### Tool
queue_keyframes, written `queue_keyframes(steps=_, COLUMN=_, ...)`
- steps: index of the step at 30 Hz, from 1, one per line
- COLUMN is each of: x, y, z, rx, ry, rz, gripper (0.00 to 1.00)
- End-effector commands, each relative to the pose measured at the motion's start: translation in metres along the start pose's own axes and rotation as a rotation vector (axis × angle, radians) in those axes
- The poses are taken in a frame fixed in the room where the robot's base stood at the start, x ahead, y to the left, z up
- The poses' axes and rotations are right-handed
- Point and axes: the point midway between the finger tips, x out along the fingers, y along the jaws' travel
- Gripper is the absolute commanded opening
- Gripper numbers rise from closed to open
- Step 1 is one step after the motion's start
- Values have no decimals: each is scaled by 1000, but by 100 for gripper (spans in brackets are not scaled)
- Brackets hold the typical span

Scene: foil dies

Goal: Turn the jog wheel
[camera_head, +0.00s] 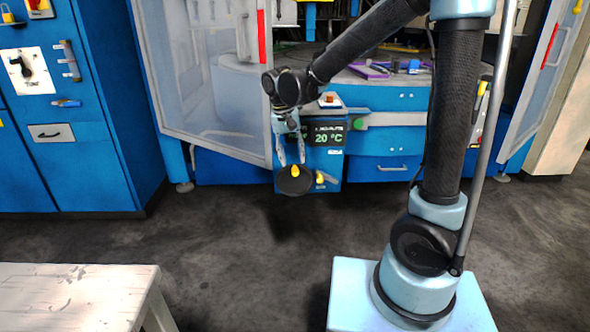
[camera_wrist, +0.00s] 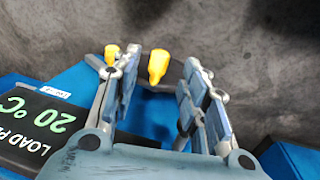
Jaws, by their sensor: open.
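The jog wheel (camera_head: 287,187) is a dark round disc with a yellow knob (camera_head: 295,171), low on the front of the blue control box in the head view. My gripper (camera_head: 291,161) points down just above the wheel, its fingers apart around or just over the knob. In the wrist view, the yellow knob (camera_wrist: 158,66) shows in the gap between the open fingers of my gripper (camera_wrist: 162,58), with clear space on both sides. Whether the fingertips reach below its top I cannot tell.
A yellow-tipped lever (camera_head: 320,178) sits right of the wheel; it also shows beside the left finger in the wrist view (camera_wrist: 111,54). A display (camera_head: 328,137) reading 20 °C is above. A clear door (camera_head: 205,75) stands left. A pale table (camera_head: 75,295) is front left.

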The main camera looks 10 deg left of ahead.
Motion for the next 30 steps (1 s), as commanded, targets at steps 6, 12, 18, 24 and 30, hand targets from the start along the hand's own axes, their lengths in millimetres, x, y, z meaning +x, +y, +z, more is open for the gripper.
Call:
queue_keyframes(steps=6, x=32, y=0, z=0, rx=1, ry=0, rz=0, gripper=41)
queue_keyframes(steps=12, x=49, y=0, z=0, rx=0, ry=0, rz=0, gripper=41)
queue_keyframes(steps=18, x=54, y=0, z=0, rx=0, ry=0, rz=0, gripper=41)
queue_keyframes(steps=24, x=54, y=0, z=0, rx=0, ry=0, rz=0, gripper=41)
queue_keyframes(steps=30, x=53, y=0, z=0, rx=0, ry=0, rz=0, gripper=0)
